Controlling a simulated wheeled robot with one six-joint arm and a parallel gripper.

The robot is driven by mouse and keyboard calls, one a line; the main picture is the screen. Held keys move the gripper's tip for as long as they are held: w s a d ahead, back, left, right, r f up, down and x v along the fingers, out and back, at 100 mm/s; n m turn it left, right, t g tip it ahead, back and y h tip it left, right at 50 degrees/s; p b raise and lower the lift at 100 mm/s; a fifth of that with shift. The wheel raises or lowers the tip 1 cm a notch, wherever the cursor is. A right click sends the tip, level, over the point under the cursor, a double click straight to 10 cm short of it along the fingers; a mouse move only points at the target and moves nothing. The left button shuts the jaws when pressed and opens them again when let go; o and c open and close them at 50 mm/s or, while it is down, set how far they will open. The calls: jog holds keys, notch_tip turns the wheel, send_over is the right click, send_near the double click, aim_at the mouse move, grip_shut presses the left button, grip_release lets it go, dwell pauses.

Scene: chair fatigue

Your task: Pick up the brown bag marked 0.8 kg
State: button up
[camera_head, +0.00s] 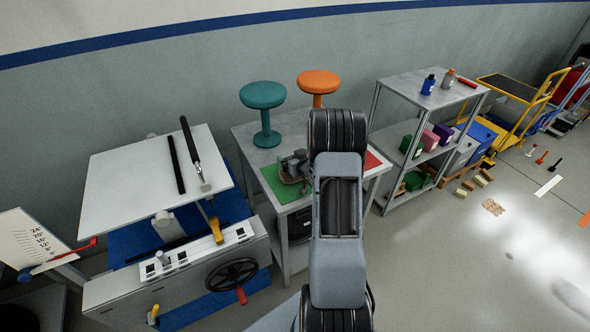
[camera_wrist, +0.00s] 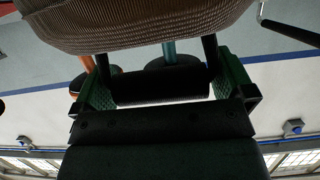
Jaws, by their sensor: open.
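A brown woven bag (camera_wrist: 140,28) fills the top of the wrist view, which looks upside down. Two dark straps run from it to a black bar-like handle (camera_wrist: 160,86). My gripper (camera_wrist: 165,82) is open, with one green-padded finger on each side of that handle. I cannot tell whether the fingers touch it. No weight mark shows on the visible side of the bag. In the head view, my gripper (camera_head: 293,166) is low over the green mat (camera_head: 283,186) on the grey table. My arm hides much of that area, and the bag cannot be made out there.
A teal stool (camera_head: 263,97) and an orange stool (camera_head: 318,83) stand at the back of the table (camera_head: 240,136). A white-topped machine with a handwheel (camera_head: 232,274) is at left. A shelf rack (camera_head: 405,85) with boxes and bottles stands at right. Floor at right is mostly clear.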

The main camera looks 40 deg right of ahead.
jog(key=shift+w+f, duration=0.2)
jog(key=shift+w, duration=0.3)
jog(key=shift+c, duration=0.3)
jog(key=c, duration=1.7)
jog(key=shift+d+r, duration=0.1)
jog(key=shift+r, duration=0.05)
